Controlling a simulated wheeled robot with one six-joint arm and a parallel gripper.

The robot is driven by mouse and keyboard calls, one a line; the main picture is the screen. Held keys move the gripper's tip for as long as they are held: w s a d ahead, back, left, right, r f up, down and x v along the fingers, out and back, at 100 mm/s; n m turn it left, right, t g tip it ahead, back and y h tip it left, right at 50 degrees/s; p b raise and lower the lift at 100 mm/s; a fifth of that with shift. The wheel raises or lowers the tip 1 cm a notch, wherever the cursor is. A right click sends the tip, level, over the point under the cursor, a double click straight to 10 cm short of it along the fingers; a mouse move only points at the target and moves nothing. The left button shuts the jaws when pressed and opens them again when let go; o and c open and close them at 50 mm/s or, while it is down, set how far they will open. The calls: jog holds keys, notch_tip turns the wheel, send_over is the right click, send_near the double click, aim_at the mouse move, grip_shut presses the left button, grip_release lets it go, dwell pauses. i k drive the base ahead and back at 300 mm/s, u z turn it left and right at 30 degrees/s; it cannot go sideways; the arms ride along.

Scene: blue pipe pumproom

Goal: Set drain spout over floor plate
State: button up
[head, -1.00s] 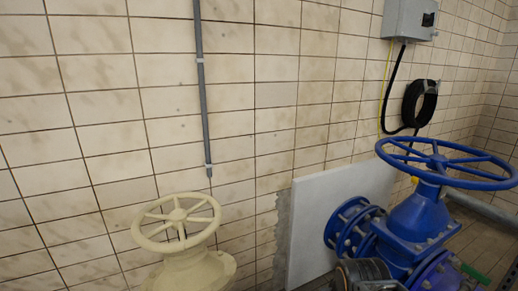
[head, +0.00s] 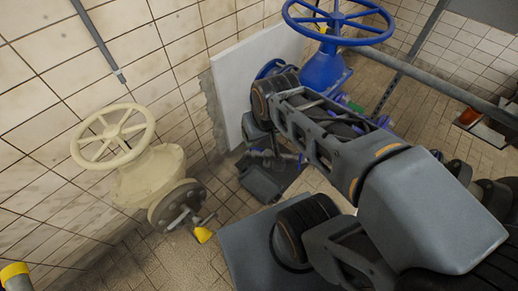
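A cream valve with a handwheel (head: 113,137) stands by the tiled wall at the left in the head view. Its round dark flange (head: 178,205) faces the room. A small metal fitting with a yellow end (head: 203,235) sticks out low at this flange; I cannot tell whether it is the drain spout. My arm reaches in from the right. My gripper (head: 265,178) seems to be the dark part at its far end, low over the floor and right of the cream valve, apart from it. Its fingers are not clear. I cannot make out a floor plate for certain.
A blue valve with a handwheel (head: 338,22) stands at the back, beside a pale panel (head: 262,70) against the wall. A grey pipe (head: 425,78) runs across the right. A yellow-banded pipe (head: 14,275) is at the lower left.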

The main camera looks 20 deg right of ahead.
aim_at(268, 154)
jog(key=u, duration=0.15)
jog(key=k, duration=1)
jog(key=z, duration=1.2)
jog(key=i, duration=0.75)
jog(key=u, duration=0.45)
jog(key=i, duration=0.55)
jog(key=u, duration=0.6)
